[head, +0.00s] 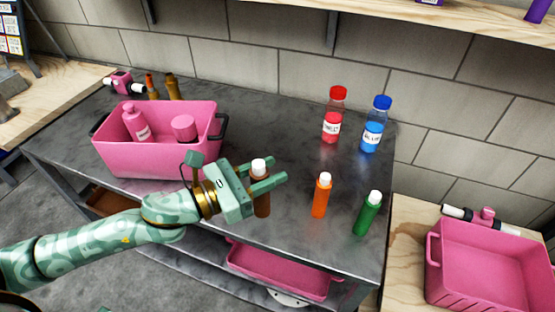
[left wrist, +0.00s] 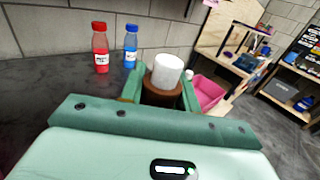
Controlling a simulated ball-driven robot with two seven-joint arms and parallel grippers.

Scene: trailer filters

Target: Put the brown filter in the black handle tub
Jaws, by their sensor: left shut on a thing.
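The brown filter (head: 262,205), a brown cylinder with a white cap, is upright between the fingers of my left gripper (head: 266,181). My left gripper is shut on it. In the left wrist view, the filter's white cap (left wrist: 167,69) and brown upper body stand between the two green fingers (left wrist: 160,88). I cannot tell whether its base touches the table. The black handle tub (head: 150,160) is a pink tub with black end handles, standing on the table to the left of my gripper. A pink bottle and a pink round piece lie inside it. My right gripper is not in view.
On the dark table (head: 285,115) stand an orange filter (head: 321,197), a green filter (head: 367,215), a red bottle (head: 333,117) and a blue bottle (head: 374,127). Brown bottles (head: 172,88) stand behind the tub. Another pink tub (head: 485,275) is at right. The table's middle is clear.

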